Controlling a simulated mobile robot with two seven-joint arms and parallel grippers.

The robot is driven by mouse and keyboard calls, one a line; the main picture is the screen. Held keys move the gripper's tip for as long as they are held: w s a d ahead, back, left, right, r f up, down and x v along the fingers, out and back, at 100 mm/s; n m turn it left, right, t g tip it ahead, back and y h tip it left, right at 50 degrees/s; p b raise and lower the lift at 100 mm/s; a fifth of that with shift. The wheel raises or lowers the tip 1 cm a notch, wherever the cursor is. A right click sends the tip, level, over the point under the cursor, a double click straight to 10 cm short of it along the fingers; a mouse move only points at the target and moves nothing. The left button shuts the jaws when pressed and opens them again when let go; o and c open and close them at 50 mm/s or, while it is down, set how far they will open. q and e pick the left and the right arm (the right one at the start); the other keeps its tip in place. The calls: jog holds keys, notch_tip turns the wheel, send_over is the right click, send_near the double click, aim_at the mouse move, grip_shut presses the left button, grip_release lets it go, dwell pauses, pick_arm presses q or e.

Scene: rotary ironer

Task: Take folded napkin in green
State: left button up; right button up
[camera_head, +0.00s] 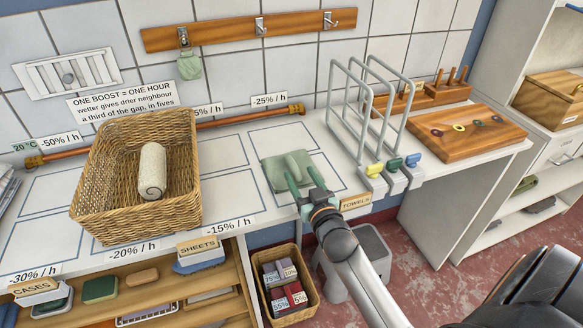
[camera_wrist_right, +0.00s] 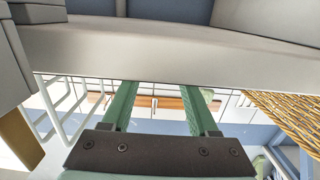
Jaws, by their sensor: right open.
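A folded green napkin (camera_head: 273,171) lies on the white counter, inside an outlined square right of the wicker basket. My left gripper is not in view.
The wicker basket (camera_head: 187,212) holds a rolled pale cloth (camera_head: 152,171). Grey wire racks (camera_head: 365,110) and a wooden board (camera_head: 466,131) stand to the right. Another green cloth (camera_head: 189,66) hangs from a hook. A small basket (camera_head: 284,318) and grey stool (camera_head: 371,240) are below the counter.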

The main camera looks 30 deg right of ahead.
aim_at(296, 171)
jog(key=shift+x, duration=2.6)
jog(key=shift+a+f, duration=0.1)
jog(key=shift+a, duration=0.1)
grip_shut()
